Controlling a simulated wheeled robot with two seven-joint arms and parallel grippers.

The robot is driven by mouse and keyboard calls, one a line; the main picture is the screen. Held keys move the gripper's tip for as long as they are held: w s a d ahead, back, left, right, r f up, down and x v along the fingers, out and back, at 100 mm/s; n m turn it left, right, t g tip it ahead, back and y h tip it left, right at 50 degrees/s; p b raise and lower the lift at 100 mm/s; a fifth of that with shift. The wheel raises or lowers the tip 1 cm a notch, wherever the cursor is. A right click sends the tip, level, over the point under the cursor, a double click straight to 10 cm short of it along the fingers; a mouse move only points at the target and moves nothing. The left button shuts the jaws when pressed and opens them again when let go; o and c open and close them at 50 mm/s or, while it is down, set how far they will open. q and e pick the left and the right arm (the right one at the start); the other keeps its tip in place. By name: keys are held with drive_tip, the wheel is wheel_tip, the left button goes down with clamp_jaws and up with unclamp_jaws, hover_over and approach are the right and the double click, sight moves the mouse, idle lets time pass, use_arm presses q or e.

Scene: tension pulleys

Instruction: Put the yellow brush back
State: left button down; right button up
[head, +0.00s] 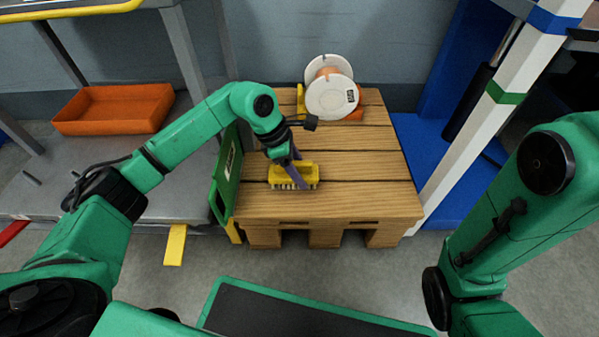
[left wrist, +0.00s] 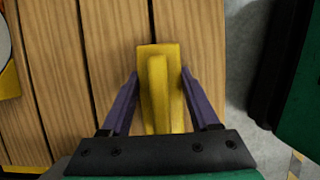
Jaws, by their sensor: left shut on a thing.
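The yellow brush (head: 308,171) is at the wooden pallet (head: 370,205), its pale bristles facing down. My left gripper (head: 299,178) is shut on the brush, with one purple finger across its near side in the head view. In the left wrist view the brush (left wrist: 161,92) lies between the two purple fingers (left wrist: 160,88), one on each side. I cannot tell whether the bristles touch the boards. My right gripper is not in view; only my right arm shows at the right.
A white cable spool (head: 331,97) stands at the back of the pallet. A green panel (head: 227,175) stands at the pallet's left edge. An orange tray (head: 113,108) sits on the grey shelf at left. A white post (head: 480,130) rises at right. The pallet's front right is clear.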

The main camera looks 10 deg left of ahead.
use_arm(q)
drive_tip(key=shift+f, duration=0.1)
drive_tip(key=shift+c, duration=0.6)
unclamp_jaws()
drive_tip(key=shift+r, duration=0.4)
drive_tip(key=p+v, duration=0.6)
drive_tip(key=v, duration=0.5)
drive_tip(key=shift+r, duration=0.15)
drive_tip(key=shift+a+r+p, duration=0.15)
drive_tip(key=shift+p, duration=0.15)
